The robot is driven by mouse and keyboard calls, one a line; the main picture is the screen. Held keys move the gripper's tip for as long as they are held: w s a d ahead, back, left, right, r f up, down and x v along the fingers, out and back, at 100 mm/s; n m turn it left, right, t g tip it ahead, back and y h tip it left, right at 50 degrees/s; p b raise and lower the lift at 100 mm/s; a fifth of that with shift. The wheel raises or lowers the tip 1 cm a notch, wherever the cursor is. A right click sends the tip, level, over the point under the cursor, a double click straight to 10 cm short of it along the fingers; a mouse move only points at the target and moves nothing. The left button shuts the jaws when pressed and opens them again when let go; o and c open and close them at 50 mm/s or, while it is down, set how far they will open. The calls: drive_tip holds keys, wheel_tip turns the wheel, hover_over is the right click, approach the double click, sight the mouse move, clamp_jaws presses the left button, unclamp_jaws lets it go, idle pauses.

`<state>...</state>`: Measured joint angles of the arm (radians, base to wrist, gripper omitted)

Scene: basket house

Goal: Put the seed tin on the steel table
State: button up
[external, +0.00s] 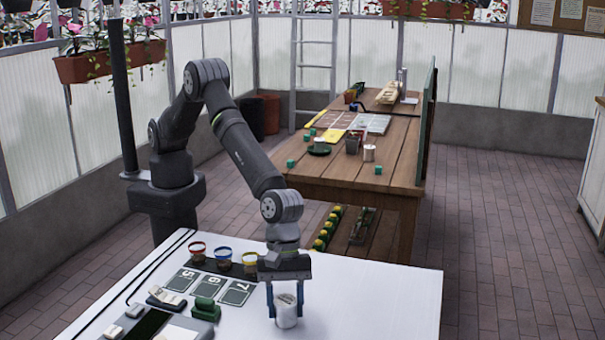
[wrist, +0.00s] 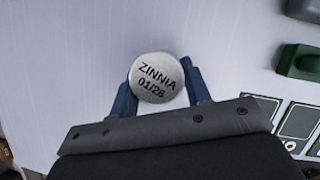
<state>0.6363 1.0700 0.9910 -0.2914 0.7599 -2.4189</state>
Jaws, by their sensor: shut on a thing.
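The seed tin (external: 287,314) is a small silver cylinder. Its round lid, marked ZINNIA 01/28, shows in the wrist view (wrist: 158,78). My gripper (external: 285,303) points down with its blue fingers shut on the tin's two sides; it also shows in the wrist view (wrist: 162,88). The tin is upright over the pale, smooth-topped table (external: 385,300) in the foreground, which looks like the steel table. I cannot tell whether the tin's base touches the top.
Cards numbered 5, 6 and 7 (external: 209,285), three coloured-rimmed pots (external: 222,259) and a green block-like object (external: 205,309) lie left of my gripper. The tabletop to its right is clear. A wooden bench (external: 330,177) with pots, trays and green cubes stands behind.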

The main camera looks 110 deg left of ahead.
drive_tip(key=shift+f, duration=0.1)
drive_tip(key=o, duration=1)
drive_tip(key=v, duration=1.2)
drive_tip(key=shift+d, duration=0.1)
